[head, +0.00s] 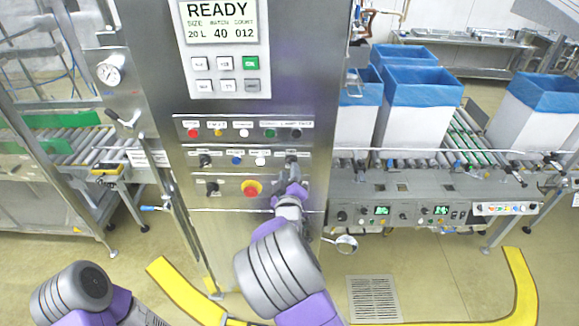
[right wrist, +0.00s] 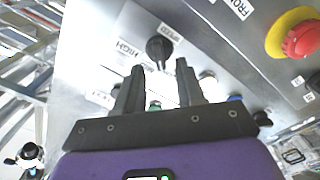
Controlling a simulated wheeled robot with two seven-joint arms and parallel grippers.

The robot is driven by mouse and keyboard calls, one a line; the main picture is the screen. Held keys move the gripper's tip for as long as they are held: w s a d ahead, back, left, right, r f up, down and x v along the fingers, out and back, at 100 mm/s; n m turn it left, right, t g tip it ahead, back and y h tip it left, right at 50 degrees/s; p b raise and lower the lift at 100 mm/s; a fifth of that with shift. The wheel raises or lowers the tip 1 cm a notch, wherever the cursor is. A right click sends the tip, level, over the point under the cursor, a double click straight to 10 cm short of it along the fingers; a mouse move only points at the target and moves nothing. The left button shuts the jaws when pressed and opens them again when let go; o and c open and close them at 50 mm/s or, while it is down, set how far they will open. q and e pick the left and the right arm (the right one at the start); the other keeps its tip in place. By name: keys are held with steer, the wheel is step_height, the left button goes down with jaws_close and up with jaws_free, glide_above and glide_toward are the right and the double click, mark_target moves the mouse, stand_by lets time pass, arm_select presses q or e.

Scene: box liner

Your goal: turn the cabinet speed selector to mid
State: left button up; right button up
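The speed selector (right wrist: 159,47) is a black knob on the steel cabinet panel, beside a SPEED label and a HIGH label in the right wrist view. Which mark its pointer faces is too small to tell. My right gripper (right wrist: 160,66) is open, with its dark fingers pointing at the knob and a gap between them. The knob shows just beyond the fingertips, and nothing is held. In the head view the right gripper (head: 292,188) is at the right side of the cabinet front (head: 235,125), largely covering the selector area. My left gripper is outside the view.
A red emergency stop on a yellow ring (head: 251,188) sits left of the right gripper. Rows of buttons and a READY display (head: 222,28) are above. Blue-lined boxes (head: 415,100) stand on the conveyor at right. Yellow floor marking (head: 185,290) runs in front.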

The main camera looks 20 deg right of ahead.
steer(key=shift+x, duration=1.4)
jaws_close()
